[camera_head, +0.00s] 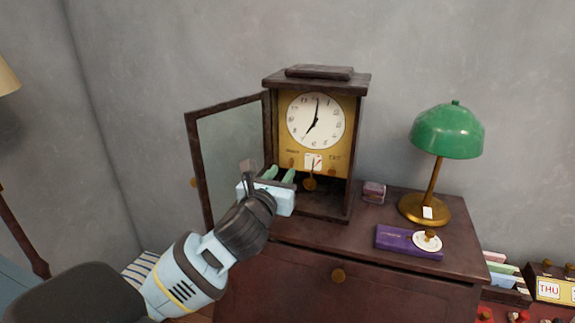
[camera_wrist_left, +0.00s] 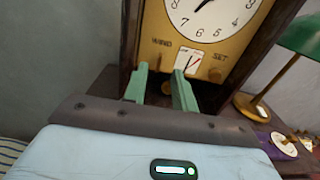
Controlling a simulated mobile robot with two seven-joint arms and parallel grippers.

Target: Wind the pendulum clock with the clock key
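The pendulum clock (camera_head: 316,120) stands on the dark cabinet with its glass door (camera_head: 232,150) swung open to the left. Its white dial and brass front, marked WIND and SET, also show in the wrist view (camera_wrist_left: 210,50). A brass pendulum bob (camera_head: 309,184) hangs below the front. My left gripper (camera_head: 281,174) is at the clock's lower left opening, below the WIND mark. Its green fingers (camera_wrist_left: 161,80) are apart, with no clear grip on anything between them. I cannot make out the clock key for certain. My right gripper is out of view.
A green lamp (camera_head: 447,132) stands on the cabinet (camera_head: 365,225) at the right. A small box (camera_head: 374,191) sits beside the clock. A purple case (camera_head: 397,240) and a white disc with a brass piece (camera_head: 427,243) lie near the front edge.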

